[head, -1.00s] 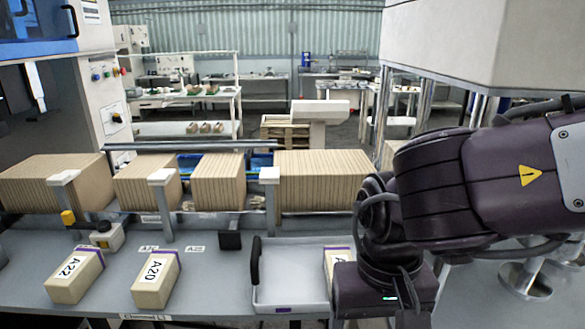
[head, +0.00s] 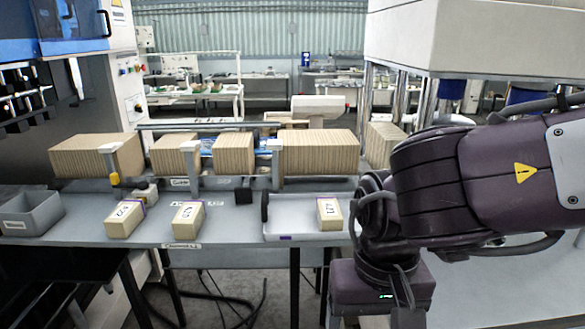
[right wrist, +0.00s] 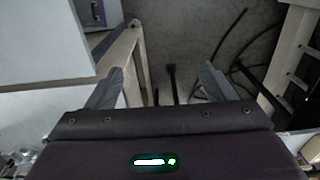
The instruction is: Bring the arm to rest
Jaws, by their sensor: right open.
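My right arm (head: 470,185) comes in from the right of the head view, bent with its wrist hanging down past the table's right side. My right gripper (right wrist: 160,85) shows in the right wrist view with its two fingers wide apart and nothing between them. Beyond the fingers are the floor and some table legs. In the head view the fingers are cut off at the bottom edge. My left arm and gripper are out of view.
The grey table (head: 90,228) carries two labelled blocks (head: 125,218) (head: 188,217), a grey bin (head: 32,212) and a shallow tray (head: 285,230) holding another block (head: 329,212). Rows of striped kraft stacks (head: 315,155) stand behind. Cables (right wrist: 232,45) lie on the floor.

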